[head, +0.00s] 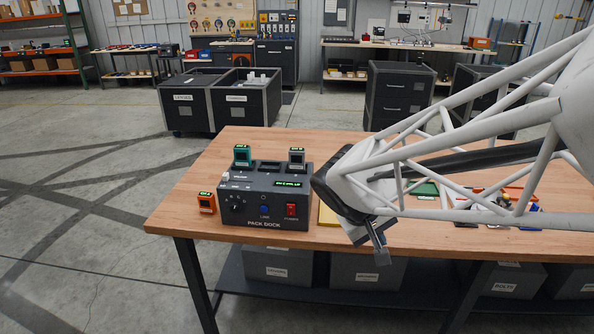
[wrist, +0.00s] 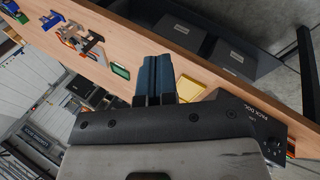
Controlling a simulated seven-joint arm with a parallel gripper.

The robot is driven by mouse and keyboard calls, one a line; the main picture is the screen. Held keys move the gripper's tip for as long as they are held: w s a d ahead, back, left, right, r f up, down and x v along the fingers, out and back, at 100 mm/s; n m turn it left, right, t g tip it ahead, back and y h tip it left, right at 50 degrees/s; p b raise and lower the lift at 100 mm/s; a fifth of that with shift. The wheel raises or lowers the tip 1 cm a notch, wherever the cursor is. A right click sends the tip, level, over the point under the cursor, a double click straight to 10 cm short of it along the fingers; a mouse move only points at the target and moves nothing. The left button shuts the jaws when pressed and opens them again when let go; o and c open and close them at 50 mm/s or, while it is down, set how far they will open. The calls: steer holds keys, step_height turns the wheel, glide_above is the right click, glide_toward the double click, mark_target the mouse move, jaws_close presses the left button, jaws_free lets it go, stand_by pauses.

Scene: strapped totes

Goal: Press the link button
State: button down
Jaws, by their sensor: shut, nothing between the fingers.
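The pack dock (head: 262,195) is a dark box near the left end of the wooden table. Its round blue link button (head: 264,209) is on the front face, left of a red power switch (head: 291,210) and right of a black knob (head: 238,205). My gripper (head: 380,250) is shut and empty, pointing down at the table's front edge, to the right of the dock and apart from it. In the wrist view the shut fingers (wrist: 156,80) show, and the dock (wrist: 255,112) is partly hidden behind my gripper body; the link button cannot be made out there.
Two small screened modules (head: 242,155) (head: 296,158) stand on the dock's top, and an orange one (head: 206,203) stands left of it. A yellow pad (head: 327,214) lies between dock and gripper. Tools and a green module (head: 426,190) lie to the right, behind my arm.

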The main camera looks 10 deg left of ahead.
mark_target(264, 209)
steer(key=w+a+f+n+t, duration=0.2)
steer(key=w+a+f, duration=0.2)
steer(key=a, duration=0.5)
steer(key=w+a+f+n+t+h, duration=0.1)
steer(key=w+a+f+n+t, duration=0.1)
steer(key=a, duration=0.8)
steer(key=w+a+f+n+t, duration=0.3)
steer(key=w+a+f, duration=0.3)
steer(key=a+f, duration=0.2)
steer(key=shift+a+f+n, duration=0.2)
steer(key=shift+a+n, duration=0.3)
steer(key=shift+a, duration=0.65)
steer(key=shift+w, duration=4.35)
steer(key=shift+w, duration=0.75)
steer(key=shift+s, duration=0.8)
